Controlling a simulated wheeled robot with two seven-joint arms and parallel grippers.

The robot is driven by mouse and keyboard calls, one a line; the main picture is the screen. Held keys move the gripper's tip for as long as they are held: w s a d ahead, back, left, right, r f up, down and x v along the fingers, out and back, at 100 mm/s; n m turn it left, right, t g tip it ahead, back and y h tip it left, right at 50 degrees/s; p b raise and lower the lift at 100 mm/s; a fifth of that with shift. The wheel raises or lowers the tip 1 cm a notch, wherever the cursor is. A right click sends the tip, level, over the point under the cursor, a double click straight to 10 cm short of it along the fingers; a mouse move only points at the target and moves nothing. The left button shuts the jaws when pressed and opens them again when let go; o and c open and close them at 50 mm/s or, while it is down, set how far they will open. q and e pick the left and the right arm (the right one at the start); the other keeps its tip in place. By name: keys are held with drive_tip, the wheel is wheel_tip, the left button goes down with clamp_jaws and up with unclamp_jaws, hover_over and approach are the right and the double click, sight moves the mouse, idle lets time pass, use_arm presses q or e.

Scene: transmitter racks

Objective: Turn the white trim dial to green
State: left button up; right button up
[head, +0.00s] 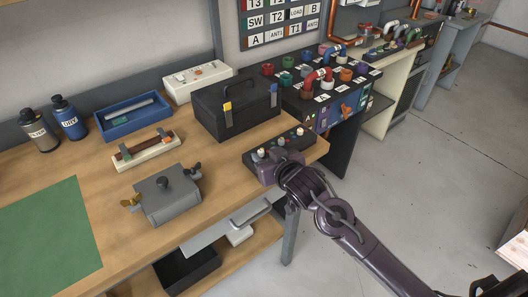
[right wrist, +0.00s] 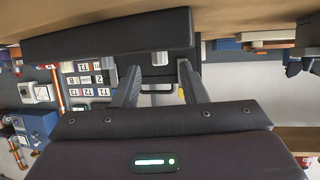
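A dark control box (head: 252,160) with several small knobs on top sits at the right front corner of the wooden bench. A pale knob (head: 261,153) shows at its left end; I cannot tell for sure that it is the white trim dial. My right gripper (head: 281,160) is at the box's front side and hides part of it. In the right wrist view, its two fingers (right wrist: 160,82) are spread apart. A white knob (right wrist: 160,59) on the dark box (right wrist: 100,36) shows ahead, between the finger lines. No green mark is readable. My left gripper is not in view.
A black toolbox (head: 237,107) stands just behind the control box. A grey box with a black knob (head: 166,198) is to the left on the bench. A rack of coloured connectors (head: 318,85) stands behind right.

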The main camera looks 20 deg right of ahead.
drive_tip(key=shift+x, duration=1)
drive_tip(key=shift+c, duration=0.2)
clamp_jaws()
